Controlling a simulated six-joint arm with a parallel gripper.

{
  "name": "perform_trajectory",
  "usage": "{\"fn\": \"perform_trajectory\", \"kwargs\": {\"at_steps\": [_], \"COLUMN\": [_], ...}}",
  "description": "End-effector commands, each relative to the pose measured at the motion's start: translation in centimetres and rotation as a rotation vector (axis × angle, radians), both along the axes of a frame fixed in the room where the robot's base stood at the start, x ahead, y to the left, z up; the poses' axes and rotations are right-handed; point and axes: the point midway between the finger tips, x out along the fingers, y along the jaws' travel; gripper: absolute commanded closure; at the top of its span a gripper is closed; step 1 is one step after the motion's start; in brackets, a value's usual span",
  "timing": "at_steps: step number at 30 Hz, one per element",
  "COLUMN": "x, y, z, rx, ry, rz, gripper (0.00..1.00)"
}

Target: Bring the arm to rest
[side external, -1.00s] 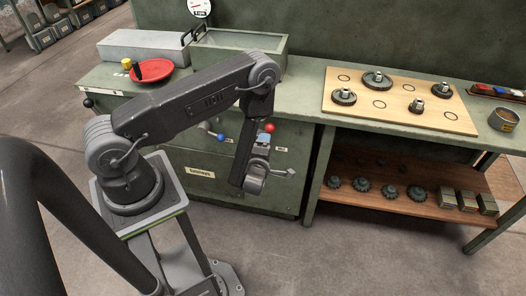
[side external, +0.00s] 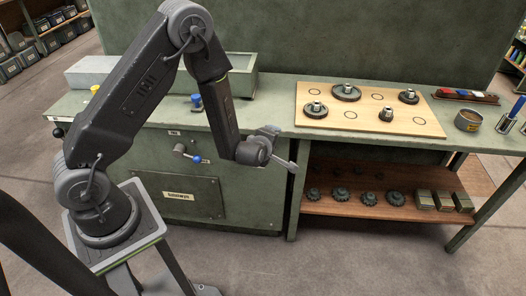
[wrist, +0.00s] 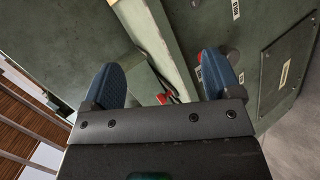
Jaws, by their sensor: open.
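My gripper (side external: 283,148) hangs at the end of my arm in the side external view, in front of the green bench, left of the wooden board. In the wrist view its two blue-padded fingers (wrist: 162,78) stand wide apart. My upper arm is raised and my forearm reaches down to the right. The gripper is small and seen from the side in the external view.
The wooden board (side external: 425,124) with several gears lies on the green bench (side external: 262,112). Gears and blocks sit on the lower shelf (side external: 340,209). A round tin (side external: 467,121) stands at right. A blue-ended lever (side external: 197,159) sticks out of the cabinet front. A red-ended handle (wrist: 165,97) shows beyond the fingers.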

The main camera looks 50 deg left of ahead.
Motion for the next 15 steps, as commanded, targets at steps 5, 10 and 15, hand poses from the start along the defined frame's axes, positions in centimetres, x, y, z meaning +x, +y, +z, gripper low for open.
{"fn": "perform_trajectory", "kwargs": {"at_steps": [5,10,15], "x": [0.4,-1.8,-6.1], "y": [-3.2,-6.1,-8.1], "z": [7.4,13.7,19.0], "rx": [0.028,0.122,0.276], "ry": [0.122,0.237,0.346], "rz": [-0.265,-0.549,-0.833], "gripper": [0.16,0.16,0.16]}}
